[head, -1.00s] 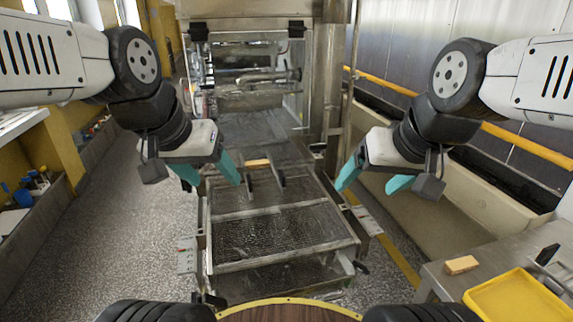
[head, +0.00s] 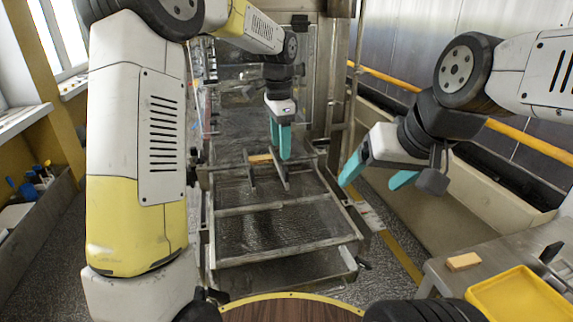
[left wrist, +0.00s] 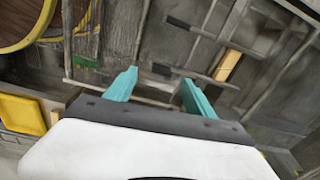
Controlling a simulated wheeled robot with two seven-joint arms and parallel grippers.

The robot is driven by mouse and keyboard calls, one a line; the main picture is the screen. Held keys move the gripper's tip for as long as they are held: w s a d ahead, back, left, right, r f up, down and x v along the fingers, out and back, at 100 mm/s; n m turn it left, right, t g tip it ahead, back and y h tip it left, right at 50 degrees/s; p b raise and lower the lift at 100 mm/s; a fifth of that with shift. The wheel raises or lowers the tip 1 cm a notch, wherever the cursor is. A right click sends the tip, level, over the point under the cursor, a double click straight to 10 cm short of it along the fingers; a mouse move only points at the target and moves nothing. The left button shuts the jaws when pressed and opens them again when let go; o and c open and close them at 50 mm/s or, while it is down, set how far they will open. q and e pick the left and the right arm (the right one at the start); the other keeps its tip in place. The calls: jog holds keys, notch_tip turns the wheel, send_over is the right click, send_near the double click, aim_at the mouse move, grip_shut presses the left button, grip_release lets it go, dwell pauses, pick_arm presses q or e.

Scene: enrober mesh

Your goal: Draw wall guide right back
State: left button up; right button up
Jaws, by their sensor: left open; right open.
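The right wall guide (head: 281,178) is a thin grey bar with a dark end, lying lengthwise over the wire mesh belt (head: 265,232). The left wall guide (head: 251,172) stands beside it. My left gripper (head: 281,152) is open, fingers pointing down, above the far part of the right guide. In the left wrist view the right guide (left wrist: 200,78) shows just beyond the two teal fingers, with a dark tip (left wrist: 161,69); whether they touch it I cannot tell. My right gripper (head: 370,178) is open and empty, to the right of the belt.
A tan block (head: 260,158) lies between the guides at their far end. A steel table (head: 440,277) at the right carries another tan block (head: 463,262) and a yellow tray (head: 515,300). The near mesh is clear. The enrober's metal frame (head: 335,80) stands behind.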

aim_at(285, 168)
pick_arm(q)
jog(key=shift+w+d+f+m, duration=0.2)
jog(key=shift+w+d+f, duration=0.15)
jog(key=shift+f, duration=0.1)
jog(key=shift+w+d+f+m, duration=0.2)
jog(key=shift+w+f, duration=0.15)
jog(key=shift+f, duration=0.1)
jog(key=shift+w+d+f, duration=0.1)
jog(key=shift+f, duration=0.2)
notch_tip(285, 168, down, 7)
jog(key=shift+f, duration=0.2)
grip_shut()
